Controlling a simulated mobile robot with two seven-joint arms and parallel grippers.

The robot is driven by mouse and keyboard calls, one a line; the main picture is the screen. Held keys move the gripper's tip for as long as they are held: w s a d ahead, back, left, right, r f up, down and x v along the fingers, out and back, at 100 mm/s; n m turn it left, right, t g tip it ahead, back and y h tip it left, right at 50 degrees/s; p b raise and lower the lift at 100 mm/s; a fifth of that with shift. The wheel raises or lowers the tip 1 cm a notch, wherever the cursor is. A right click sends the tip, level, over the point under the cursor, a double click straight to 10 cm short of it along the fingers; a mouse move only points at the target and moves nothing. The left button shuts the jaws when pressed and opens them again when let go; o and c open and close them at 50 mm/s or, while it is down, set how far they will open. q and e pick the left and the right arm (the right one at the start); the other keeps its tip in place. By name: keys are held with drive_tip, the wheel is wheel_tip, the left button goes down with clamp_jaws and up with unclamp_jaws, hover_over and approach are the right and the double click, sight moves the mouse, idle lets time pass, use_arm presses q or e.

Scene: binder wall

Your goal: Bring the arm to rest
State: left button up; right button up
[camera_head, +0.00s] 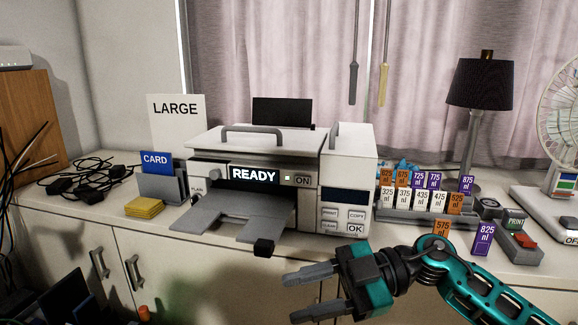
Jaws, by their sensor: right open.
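My right gripper (308,291) is in front of the cabinet, below and in front of the printer (350,160). Its two grey fingers point left and stand apart with nothing between them. My teal right arm comes in from the lower right. The gripper appears clear of the printer and its output tray (255,220). The printer's display (254,175) reads READY, with ON beside it. My left gripper is not in view.
Labelled orange, purple and white blocks (420,190) stand on the counter right of the printer. A PRINT button box (518,240), black lamp (480,85) and fan (562,85) are farther right. Yellow cards (144,207), a CARD holder (165,180) and cables (88,180) lie left.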

drive_tip(key=w+d+f+m+t+h, duration=0.1)
drive_tip(key=d+f+m+t+h, duration=0.3)
drive_tip(key=f+m+t, duration=0.45)
drive_tip(key=w+d+f+m+t+h, duration=0.1)
drive_tip(key=d+f+m+t+h, duration=0.3)
drive_tip(key=m+t, duration=0.7)
drive_tip(key=s+d+f+m+g+h, duration=0.1)
drive_tip(key=s+d+f+g+h, duration=0.2)
drive_tip(key=s+f, duration=0.4)
drive_tip(key=s+d+f+m+g+h, duration=0.1)
drive_tip(key=s+d+f+g+h, duration=0.2)
drive_tip(key=s+f, duration=0.3)
wheel_tip(320, 180, down, 5)
drive_tip(key=shift+s+d+r+m, duration=0.1)
drive_tip(key=shift+s+d+m, duration=0.3)
drive_tip(key=shift+d, duration=0.2)
